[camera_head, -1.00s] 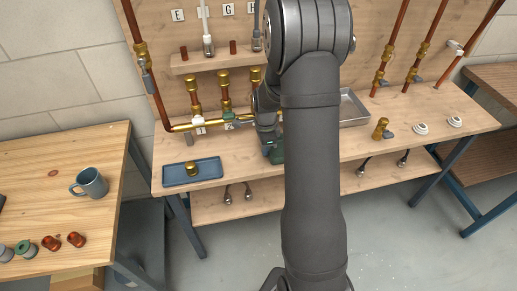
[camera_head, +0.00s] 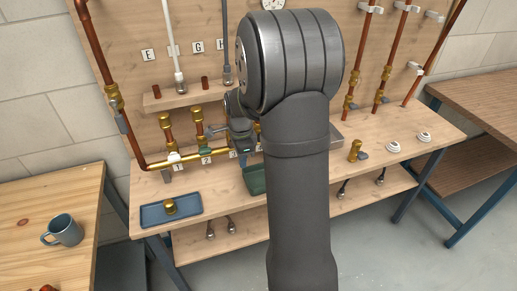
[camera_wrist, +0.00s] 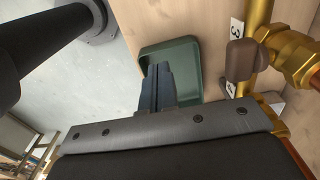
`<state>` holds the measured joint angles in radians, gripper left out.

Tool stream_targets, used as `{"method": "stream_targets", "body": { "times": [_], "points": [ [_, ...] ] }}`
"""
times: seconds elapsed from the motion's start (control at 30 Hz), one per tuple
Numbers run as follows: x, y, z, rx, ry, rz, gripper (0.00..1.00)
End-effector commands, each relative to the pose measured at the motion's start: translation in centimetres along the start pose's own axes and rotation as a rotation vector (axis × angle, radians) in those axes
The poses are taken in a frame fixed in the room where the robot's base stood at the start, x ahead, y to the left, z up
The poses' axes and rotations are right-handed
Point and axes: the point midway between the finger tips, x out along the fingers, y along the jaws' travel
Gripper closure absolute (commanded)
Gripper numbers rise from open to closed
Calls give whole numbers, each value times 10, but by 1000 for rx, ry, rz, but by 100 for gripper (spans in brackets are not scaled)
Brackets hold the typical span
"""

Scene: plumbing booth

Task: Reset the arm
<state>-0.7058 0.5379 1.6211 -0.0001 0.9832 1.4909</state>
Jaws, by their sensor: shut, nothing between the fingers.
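My gripper (camera_wrist: 157,88) is shut and empty in the wrist view. Its fingertips show above a dark green tray (camera_wrist: 190,58); I cannot tell the height between them. In the head view my arm covers much of the bench centre, and the gripper end shows near the brass pipe run, mostly hidden behind the arm. The green tray (camera_head: 254,182) shows partly there, just left of the arm. A brass valve with a brown handle (camera_wrist: 241,60) stands close to the right of the gripper in the wrist view, apart from the fingers.
A blue tray (camera_head: 185,213) with a brass fitting (camera_head: 170,207) lies on the bench's left. A brass valve (camera_head: 355,150) and white rings (camera_head: 393,147) lie to the right. Copper pipes (camera_head: 100,60) rise along the backboard. A mug (camera_head: 63,231) stands on the left table.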

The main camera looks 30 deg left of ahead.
Motion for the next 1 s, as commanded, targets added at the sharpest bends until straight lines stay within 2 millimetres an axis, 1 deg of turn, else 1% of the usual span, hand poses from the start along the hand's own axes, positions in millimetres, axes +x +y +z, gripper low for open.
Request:
{"method": "stream_targets", "body": {
  "times": [0.3,0.47,0.57,0.8,1.0],
  "points": [
    [-1,0,0,0,0,0,100],
    [6,0,0,0,0,1,100],
    [20,0,0,0,0,3,100],
    [67,1,0,0,0,4,100],
    [102,0,0,0,0,3,100]
  ]
}}
